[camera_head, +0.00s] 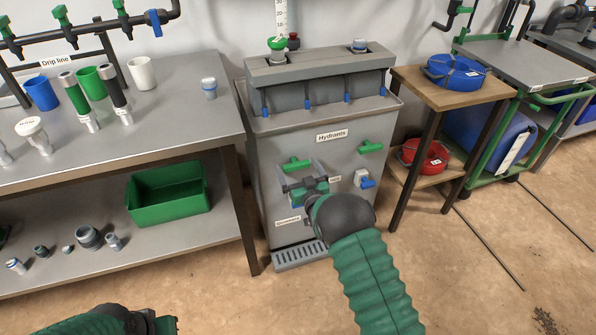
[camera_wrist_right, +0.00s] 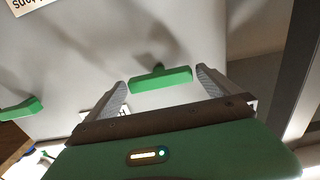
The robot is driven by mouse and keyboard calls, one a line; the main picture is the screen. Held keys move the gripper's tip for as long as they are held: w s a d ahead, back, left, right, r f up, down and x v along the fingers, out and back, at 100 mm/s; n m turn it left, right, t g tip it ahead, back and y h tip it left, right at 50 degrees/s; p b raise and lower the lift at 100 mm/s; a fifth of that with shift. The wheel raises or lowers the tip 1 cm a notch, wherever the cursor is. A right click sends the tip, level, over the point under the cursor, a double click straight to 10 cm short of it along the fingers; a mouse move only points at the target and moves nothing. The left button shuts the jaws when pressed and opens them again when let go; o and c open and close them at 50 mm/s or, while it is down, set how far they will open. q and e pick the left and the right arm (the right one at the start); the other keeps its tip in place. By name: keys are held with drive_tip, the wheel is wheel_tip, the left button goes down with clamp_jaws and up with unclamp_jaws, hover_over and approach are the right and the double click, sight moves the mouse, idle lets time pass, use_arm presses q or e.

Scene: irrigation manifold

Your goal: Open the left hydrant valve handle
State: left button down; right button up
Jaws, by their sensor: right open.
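The left hydrant valve handle (camera_head: 294,163) is a green bar on the front of the grey hydrant cabinet (camera_head: 290,135). It lies roughly level. My right gripper (camera_head: 302,176) is open just in front of and below this handle. In the right wrist view the green handle (camera_wrist_right: 160,79) shows between the two spread fingertips, with a gap at each end. I see no clear contact. The right valve handle (camera_head: 370,147) is a similar green bar, and it also shows at the left edge of the wrist view (camera_wrist_right: 20,109). My left gripper (camera_head: 150,322) is partly visible at the bottom left.
A blue-and-white outlet (camera_head: 364,179) sits below the right handle. A grey workbench (camera_head: 190,110) with a green bin (camera_head: 168,195) stands at left. A wooden stand (camera_head: 460,95) with blue and red hose coils is at right. A drain grate (camera_head: 300,255) lies at the cabinet's foot.

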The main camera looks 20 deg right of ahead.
drive_tip(key=c, duration=1.3)
drive_tip(key=shift+a+n, duration=0.1)
drive_tip(key=shift+n, duration=0.2)
drive_tip(key=n, duration=0.4)
drive_tip(key=shift+a+f+p, duration=0.1)
drive_tip(key=shift+p, duration=0.2)
drive_tip(key=shift+s+a+f+n, duration=0.1)
drive_tip(key=shift+f+n, duration=0.05)
drive_tip(key=shift+n, duration=2.2)
drive_tip(key=shift+a+f+n, duration=0.1)
drive_tip(key=shift+n, duration=2.2)
drive_tip(key=shift+s+f+n, duration=0.1)
drive_tip(key=shift+f+n, duration=0.05)
drive_tip(key=shift+n, duration=2.2)
